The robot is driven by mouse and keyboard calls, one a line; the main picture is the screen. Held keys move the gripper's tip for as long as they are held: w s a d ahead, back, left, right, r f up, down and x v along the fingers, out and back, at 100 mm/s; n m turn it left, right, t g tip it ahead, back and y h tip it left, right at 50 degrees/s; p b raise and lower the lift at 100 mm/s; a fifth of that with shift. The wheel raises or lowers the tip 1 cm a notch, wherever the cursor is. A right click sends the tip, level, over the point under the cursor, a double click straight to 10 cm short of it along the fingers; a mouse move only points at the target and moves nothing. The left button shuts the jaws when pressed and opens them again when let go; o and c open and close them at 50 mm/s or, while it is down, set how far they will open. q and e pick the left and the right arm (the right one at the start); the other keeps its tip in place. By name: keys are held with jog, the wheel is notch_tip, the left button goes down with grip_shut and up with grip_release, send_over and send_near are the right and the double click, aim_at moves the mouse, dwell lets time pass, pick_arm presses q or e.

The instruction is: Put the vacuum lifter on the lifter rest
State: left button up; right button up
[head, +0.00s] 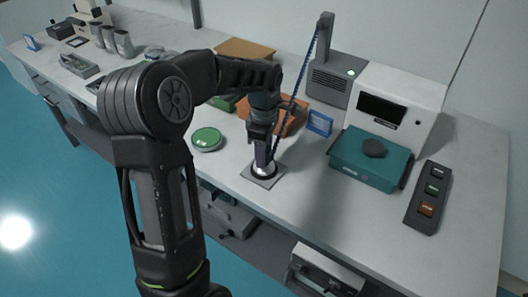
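The vacuum lifter (262,156) is a slim dark blue-grey upright piece with a blue coiled hose. It stands roughly upright over the lifter rest (250,177), a small grey square plate with a dark ring on the worktop. Its lower end is at the ring; I cannot tell whether it bears fully on it. My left gripper (263,138) points down from above, with its fingers at the lifter's upper part, and looks shut on it. The fingers partly hide the lifter's top. My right gripper is out of view.
The hose runs up to a grey pump unit with a post (333,80). A green round dish (207,139), an orange box (291,118), a blue frame (320,123), a teal box (366,158) and a switch panel (428,198) stand around.

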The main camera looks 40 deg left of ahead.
pick_arm(q)
jog(key=shift+o, duration=1.2)
jog(key=shift+r, duration=0.1)
notch_tip(320, 180, up, 12)
